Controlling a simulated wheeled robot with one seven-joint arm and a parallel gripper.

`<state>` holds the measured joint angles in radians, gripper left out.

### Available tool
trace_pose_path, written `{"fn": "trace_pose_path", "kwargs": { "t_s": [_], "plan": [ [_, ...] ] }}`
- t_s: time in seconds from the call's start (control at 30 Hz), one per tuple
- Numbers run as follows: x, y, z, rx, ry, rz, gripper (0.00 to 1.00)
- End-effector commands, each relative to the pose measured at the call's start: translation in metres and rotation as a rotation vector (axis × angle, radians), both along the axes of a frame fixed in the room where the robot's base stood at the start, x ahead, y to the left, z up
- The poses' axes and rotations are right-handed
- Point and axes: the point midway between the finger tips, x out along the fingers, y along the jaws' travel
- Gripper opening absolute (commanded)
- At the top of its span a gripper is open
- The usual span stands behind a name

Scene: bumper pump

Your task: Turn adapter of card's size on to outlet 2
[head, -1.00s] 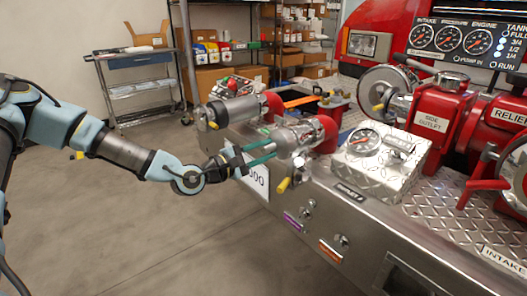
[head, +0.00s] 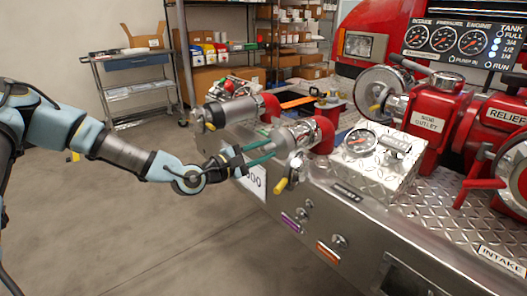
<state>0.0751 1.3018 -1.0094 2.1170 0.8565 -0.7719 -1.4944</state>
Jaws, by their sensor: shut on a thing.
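My gripper (head: 262,152) has teal fingers closed on a silver adapter (head: 284,139) in the head view. The adapter is in line with the front outlet, a red elbow (head: 325,132) on the panel's left part. I cannot tell whether the adapter's end touches the outlet or is threaded on it. A white card (head: 254,182) hangs on the panel's front face below my gripper, partly hidden; only part of its number shows. No outlet number is readable.
A yellow-handled valve (head: 281,185) sticks out below the adapter. A gauge box (head: 372,150) stands to the right on the steel bumper. The floor (head: 150,225) at left is clear.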

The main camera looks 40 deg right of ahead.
Motion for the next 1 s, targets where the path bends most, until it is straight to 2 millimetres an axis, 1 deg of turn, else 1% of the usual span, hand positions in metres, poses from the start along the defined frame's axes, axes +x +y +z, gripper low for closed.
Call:
{"fn": "trace_pose_path", "kwargs": {
  "t_s": [0.83, 0.93, 1.0],
  "plan": [
    [-0.0004, -0.0045, 0.0013, -0.003, -0.004, 0.001, 0.0],
    [-0.0007, -0.0045, -0.0004, -0.006, -0.08, -0.001, 0.0],
    [-0.0012, -0.0047, -0.001, -0.013, -0.185, -0.002, 0.0]
  ]
}}
